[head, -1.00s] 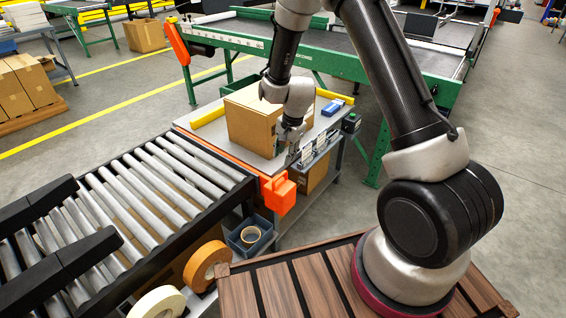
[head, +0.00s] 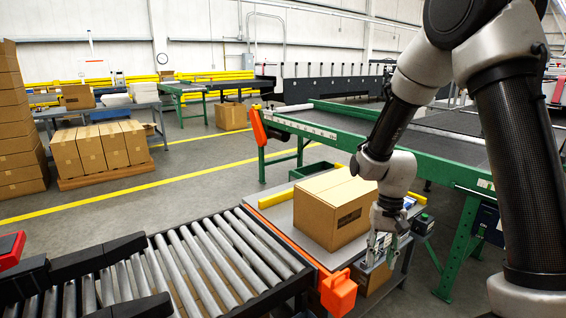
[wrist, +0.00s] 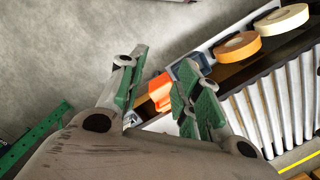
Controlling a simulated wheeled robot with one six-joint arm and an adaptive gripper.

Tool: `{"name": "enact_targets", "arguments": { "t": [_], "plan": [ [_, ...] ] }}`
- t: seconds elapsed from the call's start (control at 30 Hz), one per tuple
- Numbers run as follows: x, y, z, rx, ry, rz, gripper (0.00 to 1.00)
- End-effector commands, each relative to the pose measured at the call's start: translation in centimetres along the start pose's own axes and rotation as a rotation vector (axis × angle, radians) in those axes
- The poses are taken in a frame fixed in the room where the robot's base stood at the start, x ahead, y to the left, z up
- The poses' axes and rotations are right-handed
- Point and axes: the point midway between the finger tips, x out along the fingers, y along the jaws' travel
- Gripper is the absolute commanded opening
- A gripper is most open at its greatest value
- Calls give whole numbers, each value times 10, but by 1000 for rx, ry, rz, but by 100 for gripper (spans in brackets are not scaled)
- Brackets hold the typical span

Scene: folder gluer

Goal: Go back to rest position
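My gripper (head: 378,246) hangs at the right front corner of the small grey work table (head: 279,212), beside a closed cardboard box (head: 335,208). In the wrist view my gripper (wrist: 157,88) points down, its two green-padded fingers spread apart with nothing between them. My arm rises from it to the upper right in the head view. The gripper's near side partly hides the table's right edge.
A roller conveyor (head: 205,265) runs along the left front. An orange block (head: 338,293) sits at the table's front corner, and it shows between the fingers in the wrist view (wrist: 160,92). A green-framed conveyor (head: 330,135) stands behind. Tape rolls (wrist: 282,20) lie beside the rollers.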

Motion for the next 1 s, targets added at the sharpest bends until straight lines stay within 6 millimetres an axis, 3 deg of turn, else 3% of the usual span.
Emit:
{"name": "enact_targets", "arguments": {
  "t": [0.03,0.2,0.4,0.53,0.7,1.0],
  "plan": [
    [-21,8,12,-42,10,-1,34],
    [-84,43,63,-192,48,12,34],
    [-140,84,124,-292,152,25,34],
    [-165,106,157,-294,262,27,34],
    [-191,122,183,-263,425,15,34],
    [-213,130,194,-230,545,1,34]
  ]
}}
